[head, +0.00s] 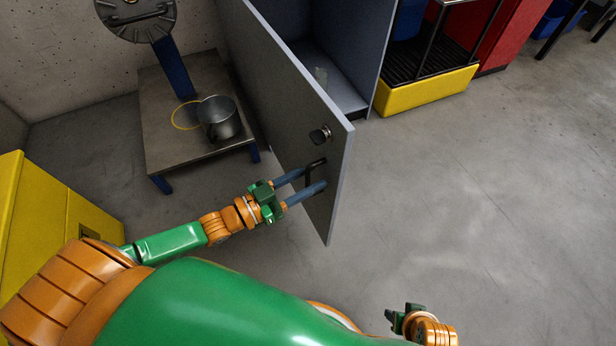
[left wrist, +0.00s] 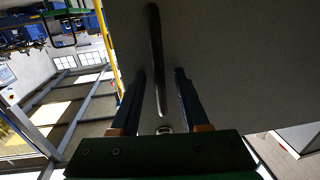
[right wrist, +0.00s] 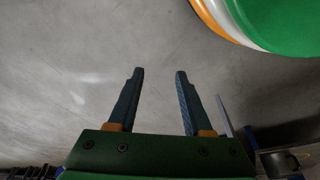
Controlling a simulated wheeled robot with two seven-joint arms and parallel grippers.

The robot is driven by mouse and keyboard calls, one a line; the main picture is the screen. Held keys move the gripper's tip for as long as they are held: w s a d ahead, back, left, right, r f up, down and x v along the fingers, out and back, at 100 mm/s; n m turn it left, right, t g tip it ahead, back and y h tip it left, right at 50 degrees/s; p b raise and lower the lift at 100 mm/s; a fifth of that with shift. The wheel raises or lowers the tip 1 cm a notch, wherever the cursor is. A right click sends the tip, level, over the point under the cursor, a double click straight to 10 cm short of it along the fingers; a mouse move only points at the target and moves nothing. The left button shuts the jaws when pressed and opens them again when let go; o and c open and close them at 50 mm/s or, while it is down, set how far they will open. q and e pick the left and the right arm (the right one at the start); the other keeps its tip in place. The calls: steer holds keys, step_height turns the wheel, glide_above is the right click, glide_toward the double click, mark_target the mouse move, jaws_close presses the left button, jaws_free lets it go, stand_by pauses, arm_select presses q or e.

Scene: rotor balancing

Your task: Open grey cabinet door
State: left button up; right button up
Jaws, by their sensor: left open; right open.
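The grey cabinet (head: 375,40) stands at the top middle of the head view. Its grey door (head: 275,85) is swung wide open, and the inside shows. A round dark knob or lock (head: 320,135) sits on the door above a dark bar handle (head: 311,172). My left gripper (head: 322,174) is open at the handle, one finger on each side of it. In the left wrist view the handle (left wrist: 155,50) runs between the spread fingertips; whether they touch it I cannot tell. My right gripper (head: 404,318) is open and empty, low over the floor.
A low metal table (head: 165,125) with a metal pot (head: 220,118) and a yellow ring (head: 183,116) stands left of the door. A yellow cabinet (head: 60,215) is at far left. The floor (head: 480,190) at right is clear.

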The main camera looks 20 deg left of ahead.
arm_select(q)
steer(key=p+v, duration=0.1)
steer(key=v, duration=0.6)
steer(key=shift+p, duration=0.3)
arm_select(e)
steer(key=f, duration=0.1)
steer(key=s+f, duration=0.2)
steer(key=shift+d, duration=0.25)
